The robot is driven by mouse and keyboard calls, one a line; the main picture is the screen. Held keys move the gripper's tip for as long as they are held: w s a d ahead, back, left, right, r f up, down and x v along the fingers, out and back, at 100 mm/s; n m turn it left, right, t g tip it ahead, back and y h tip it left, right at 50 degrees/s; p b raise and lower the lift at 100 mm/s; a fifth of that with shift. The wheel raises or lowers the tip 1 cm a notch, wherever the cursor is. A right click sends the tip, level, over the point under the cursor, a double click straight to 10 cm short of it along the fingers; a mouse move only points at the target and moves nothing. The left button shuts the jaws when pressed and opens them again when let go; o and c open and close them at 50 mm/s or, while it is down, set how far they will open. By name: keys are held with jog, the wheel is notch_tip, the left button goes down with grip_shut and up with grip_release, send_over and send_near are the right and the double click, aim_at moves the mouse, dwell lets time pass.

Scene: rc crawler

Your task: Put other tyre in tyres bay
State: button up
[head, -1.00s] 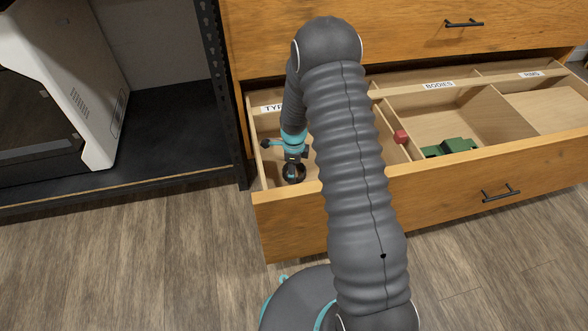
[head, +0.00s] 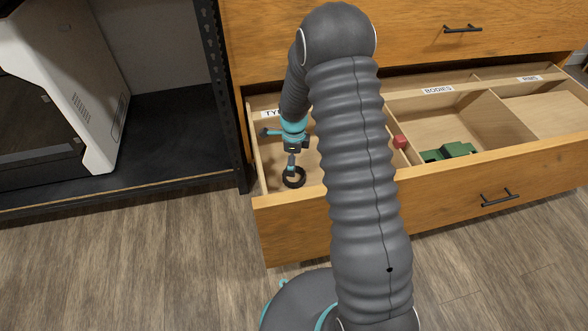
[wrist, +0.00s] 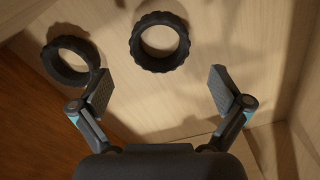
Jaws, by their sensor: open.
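A black tyre (head: 293,177) shows in the tyres bay (head: 272,179), close to the drawer's front wall. My gripper (head: 292,165) is over the bay. In the wrist view my gripper (wrist: 160,92) is open and empty, its pads wide apart. My arm hides the right part of the bay in the head view, and only one tyre is plain there.
The bodies bay (head: 430,121) holds a green body (head: 449,151). A small red piece (head: 400,141) sits left of it, near a divider. The rims bay (head: 545,108) looks bare where visible. A dark shelf post (head: 215,90) stands left of the drawer.

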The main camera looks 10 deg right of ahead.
jog(key=s+r+n+t, duration=0.1)
jog(key=s+r+n, duration=0.3)
jog(key=r, duration=0.5)
jog(key=s+r+n+t, duration=0.1)
jog(key=s+r+n, duration=0.3)
jog(key=r, duration=0.6)
jog(key=s+r+n+t, duration=0.1)
jog(key=s+r+n, duration=0.3)
jog(key=r, duration=0.5)
jog(key=s+r+n+t, duration=0.1)
jog(key=s+r+n, duration=0.2)
jog(key=s, duration=0.6)
jog(key=s+r+n+t, duration=0.1)
jog(key=s+r+n, duration=0.2)
jog(key=s+n, duration=0.4)
jog(key=s, duration=0.3)
jog(key=shift+d+r+n+t, duration=0.15)
jog(key=shift+r+n+t, duration=0.1)
jog(key=shift+n+t, duration=0.05)
